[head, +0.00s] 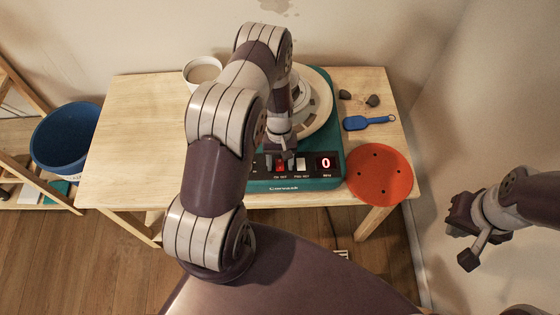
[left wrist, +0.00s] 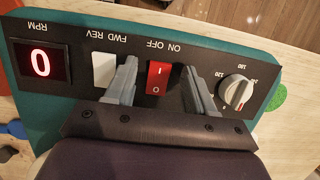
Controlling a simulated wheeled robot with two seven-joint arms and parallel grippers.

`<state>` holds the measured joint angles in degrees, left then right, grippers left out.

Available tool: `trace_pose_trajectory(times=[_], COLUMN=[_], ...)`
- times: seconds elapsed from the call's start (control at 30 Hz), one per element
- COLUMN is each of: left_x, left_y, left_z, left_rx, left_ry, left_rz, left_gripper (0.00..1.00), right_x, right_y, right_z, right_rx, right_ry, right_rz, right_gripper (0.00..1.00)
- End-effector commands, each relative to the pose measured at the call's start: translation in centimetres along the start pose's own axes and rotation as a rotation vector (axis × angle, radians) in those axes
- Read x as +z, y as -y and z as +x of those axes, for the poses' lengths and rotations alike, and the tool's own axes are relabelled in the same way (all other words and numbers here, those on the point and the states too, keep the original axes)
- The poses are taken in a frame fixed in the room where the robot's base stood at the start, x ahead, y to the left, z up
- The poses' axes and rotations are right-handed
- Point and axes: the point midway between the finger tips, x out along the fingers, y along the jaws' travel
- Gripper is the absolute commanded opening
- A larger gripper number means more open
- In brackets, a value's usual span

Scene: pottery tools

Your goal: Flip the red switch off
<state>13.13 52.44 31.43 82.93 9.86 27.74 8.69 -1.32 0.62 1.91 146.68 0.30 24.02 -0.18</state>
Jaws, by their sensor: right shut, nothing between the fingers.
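The red switch (left wrist: 158,78) is a rocker marked "I" and "O" under an upside-down "ON OFF" label in the left wrist view. It sits on the black front panel of a teal pottery wheel, and shows small in the head view (head: 281,165). My left gripper (left wrist: 160,88) is open, with one grey finger on each side of the red switch; contact cannot be told. In the head view my left arm hides much of the wheel. My right gripper (head: 466,235) is shut and empty, off the table at the right.
Beside the red switch are a white FWD/REV switch (left wrist: 104,70), a round dial (left wrist: 236,91) and an RPM display (left wrist: 41,63) reading 0. A red-orange disc (head: 379,175), blue tool (head: 368,122) and white cup (head: 202,70) lie on the wooden table (head: 130,150).

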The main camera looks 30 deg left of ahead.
Motion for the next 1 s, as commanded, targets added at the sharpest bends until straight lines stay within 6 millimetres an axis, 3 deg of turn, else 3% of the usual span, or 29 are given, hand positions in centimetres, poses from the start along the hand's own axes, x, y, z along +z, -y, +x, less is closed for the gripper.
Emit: trace_pose_trajectory(times=[0.37,0.8,1.0], left_x=[-0.1,-0.1,0.0], left_y=[0.0,0.0,0.0], left_z=[-0.8,-10.1,-12.3], left_rx=[0.001,0.001,0.000], left_ry=[-0.004,-0.005,-0.001], left_rz=[0.001,-0.001,0.000], left_gripper=[0.53,0.53,0.53], right_x=[0.0,0.3,0.3], right_y=[0.0,0.0,0.0], right_z=[0.3,2.4,2.7], right_rx=[0.000,0.000,0.000], right_ry=[0.000,0.000,0.000], right_rz=[0.000,0.000,0.000], right_gripper=[0.00,0.00,0.00])
